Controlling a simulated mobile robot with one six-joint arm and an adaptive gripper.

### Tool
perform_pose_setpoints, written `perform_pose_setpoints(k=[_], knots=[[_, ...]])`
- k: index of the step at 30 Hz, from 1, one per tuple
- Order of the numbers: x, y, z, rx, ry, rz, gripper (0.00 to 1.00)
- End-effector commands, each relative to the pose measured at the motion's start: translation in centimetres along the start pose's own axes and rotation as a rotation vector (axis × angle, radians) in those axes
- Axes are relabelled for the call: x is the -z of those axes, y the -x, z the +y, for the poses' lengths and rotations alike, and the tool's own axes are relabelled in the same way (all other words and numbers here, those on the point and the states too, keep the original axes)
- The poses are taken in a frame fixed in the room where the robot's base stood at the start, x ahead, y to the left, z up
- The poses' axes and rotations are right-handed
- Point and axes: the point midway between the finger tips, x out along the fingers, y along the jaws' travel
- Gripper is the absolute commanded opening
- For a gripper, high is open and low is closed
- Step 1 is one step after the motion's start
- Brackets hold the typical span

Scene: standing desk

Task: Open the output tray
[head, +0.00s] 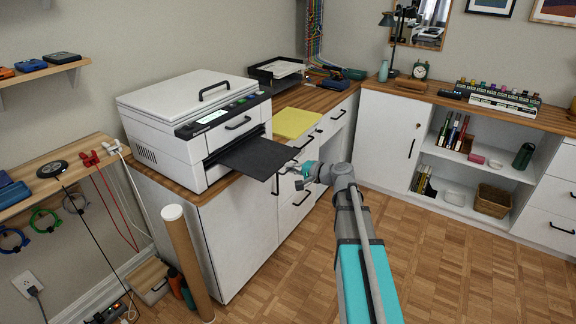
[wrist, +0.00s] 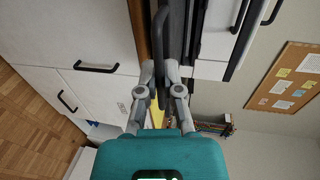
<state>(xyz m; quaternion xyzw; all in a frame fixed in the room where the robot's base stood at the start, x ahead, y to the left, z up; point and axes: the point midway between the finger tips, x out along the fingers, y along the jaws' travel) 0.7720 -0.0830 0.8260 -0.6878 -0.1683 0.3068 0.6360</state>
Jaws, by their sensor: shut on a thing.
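The white printer (head: 190,125) stands on the wooden-topped cabinet at the left. Its black output tray (head: 255,157) sticks far out of the front slot, over the cabinet's edge. My gripper (head: 288,172) is at the tray's outer end. In the wrist view my gripper (wrist: 165,72) is shut on the tray's black handle (wrist: 161,35), which passes between the fingertips. The fingers hide part of the handle.
A yellow paper stack (head: 293,122) lies beside the tray on the cabinet top. White drawers with black handles (head: 301,198) are below my gripper. A cardboard tube (head: 187,260) stands in front of the cabinet. The wooden floor (head: 440,260) at the right is clear.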

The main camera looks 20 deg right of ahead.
Motion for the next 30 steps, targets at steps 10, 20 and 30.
perform_pose_setpoints(k=[10, 20, 30], knots=[[-0.98, -0.58, -0.09, -0.001, 0.005, -0.021, 0.00], [-1.12, -0.82, -0.16, -0.001, 0.005, -0.023, 0.43], [-1.12, -0.86, -0.20, 0.000, 0.005, -0.023, 0.44]])
